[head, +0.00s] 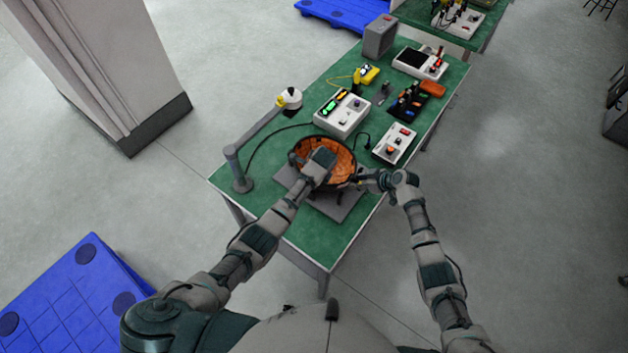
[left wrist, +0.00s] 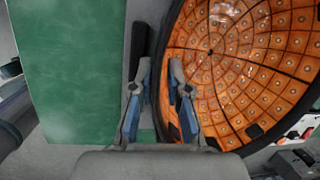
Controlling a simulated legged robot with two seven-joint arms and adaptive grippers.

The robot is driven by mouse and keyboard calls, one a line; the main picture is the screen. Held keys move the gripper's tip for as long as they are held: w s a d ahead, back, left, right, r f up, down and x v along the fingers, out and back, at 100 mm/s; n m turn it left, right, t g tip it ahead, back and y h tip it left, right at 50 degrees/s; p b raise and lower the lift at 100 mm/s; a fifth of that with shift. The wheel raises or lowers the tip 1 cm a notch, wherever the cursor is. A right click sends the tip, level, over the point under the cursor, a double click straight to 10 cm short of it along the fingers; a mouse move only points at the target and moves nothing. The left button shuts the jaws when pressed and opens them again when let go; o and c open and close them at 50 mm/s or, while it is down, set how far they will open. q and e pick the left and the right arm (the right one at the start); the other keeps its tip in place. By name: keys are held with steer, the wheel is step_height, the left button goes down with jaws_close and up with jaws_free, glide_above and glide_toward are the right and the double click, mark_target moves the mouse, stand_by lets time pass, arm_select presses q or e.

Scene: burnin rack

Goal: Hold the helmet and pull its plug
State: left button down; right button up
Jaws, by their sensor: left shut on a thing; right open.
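The helmet (head: 340,153) is a bowl with an orange, dotted inside and a black rim, lying open side up on a grey plate (head: 345,207) at the near end of the green table. It also fills the right of the left wrist view (left wrist: 245,60). My left gripper (head: 322,160) is at the helmet's near side, shut on its rim; in the left wrist view its fingers (left wrist: 158,85) stand beside the black rim. My right gripper (head: 362,180) is open just right of the helmet. I cannot make out the plug; it may be hidden by the right gripper.
A lamp arm (head: 258,137) stands on the left of the green table (head: 237,172). A white box with green displays (head: 342,114) and a switch panel (head: 394,144) lie behind the helmet. More devices crowd the far end.

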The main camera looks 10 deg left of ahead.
jaws_close()
steer(key=o, duration=0.8)
jaws_free()
steer(key=shift+r, duration=0.1)
steer(key=v, duration=1.1)
steer(key=shift+d+r, duration=0.2)
steer(key=shift+d, duration=0.2)
steer(key=shift+c, duration=0.2)
